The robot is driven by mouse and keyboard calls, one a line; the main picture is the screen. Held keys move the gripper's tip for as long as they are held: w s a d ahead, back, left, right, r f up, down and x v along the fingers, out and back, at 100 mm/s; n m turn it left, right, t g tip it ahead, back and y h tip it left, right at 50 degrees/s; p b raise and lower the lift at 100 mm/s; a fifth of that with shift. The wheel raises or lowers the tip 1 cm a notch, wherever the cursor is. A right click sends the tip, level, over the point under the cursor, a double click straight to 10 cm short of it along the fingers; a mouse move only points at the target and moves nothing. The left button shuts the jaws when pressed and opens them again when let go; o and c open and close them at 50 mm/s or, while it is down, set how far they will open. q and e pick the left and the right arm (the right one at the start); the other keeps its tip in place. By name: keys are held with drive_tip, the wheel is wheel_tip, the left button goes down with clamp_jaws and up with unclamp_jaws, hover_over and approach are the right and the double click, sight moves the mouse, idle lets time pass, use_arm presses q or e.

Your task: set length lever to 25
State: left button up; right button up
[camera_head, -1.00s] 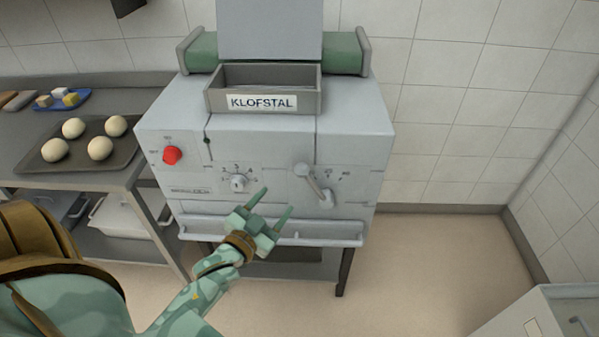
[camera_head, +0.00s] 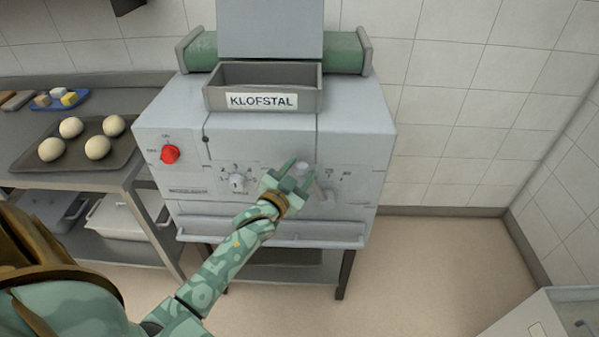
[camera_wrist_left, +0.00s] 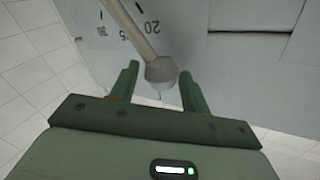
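The length lever is a grey arm with a round knob on the machine's front; its knob (camera_head: 303,168) shows at my left gripper's fingers in the head view. In the left wrist view the knob (camera_wrist_left: 160,69) lies between the fingertips, with the lever arm (camera_wrist_left: 130,27) running to the upper left. The scale numbers 20 (camera_wrist_left: 152,27) and 30 (camera_wrist_left: 102,31) show on either side of the arm. My left gripper (camera_head: 299,170) is open around the knob; no contact is clear. Part of the lever is hidden by the gripper. My right gripper is out of view.
A red switch (camera_head: 169,154) and a numbered dial (camera_head: 237,182) are left of the lever on the machine (camera_head: 345,120). A rail (camera_head: 335,236) runs below. A tray (camera_head: 118,159) with dough balls stands on the left table.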

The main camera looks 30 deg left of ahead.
sight(339, 158)
use_arm(q)
clamp_jaws()
drive_tip(key=shift+w+d+r+p, duration=0.15)
drive_tip(key=shift+r+p, duration=0.1)
drive_tip(key=shift+p, duration=0.15)
drive_tip(key=w+d+m+p, duration=0.1)
drive_tip(key=p, duration=0.1)
drive_tip(key=d+r+m+g+p, duration=0.1)
drive_tip(key=d+p, duration=0.1)
drive_tip(key=w+d+r+m+g+p, duration=0.1)
drive_tip(key=p, duration=0.1)
drive_tip(key=shift+w+d+m, duration=0.2)
drive_tip(key=shift+w+m, duration=0.1)
drive_tip(key=shift+w+d+f+m+g+y+p, duration=0.1)
drive_tip(key=shift+w+d+m+g+y+p, duration=0.15)
drive_tip(key=shift+d, duration=0.2)
drive_tip(key=shift+w+d+f+m+g+y+p, duration=0.15)
drive_tip(key=shift+w+d+m+y+p, duration=0.1)
drive_tip(key=shift+d+m, duration=0.15)
drive_tip(key=shift+o, duration=1.9)
unclamp_jaws()
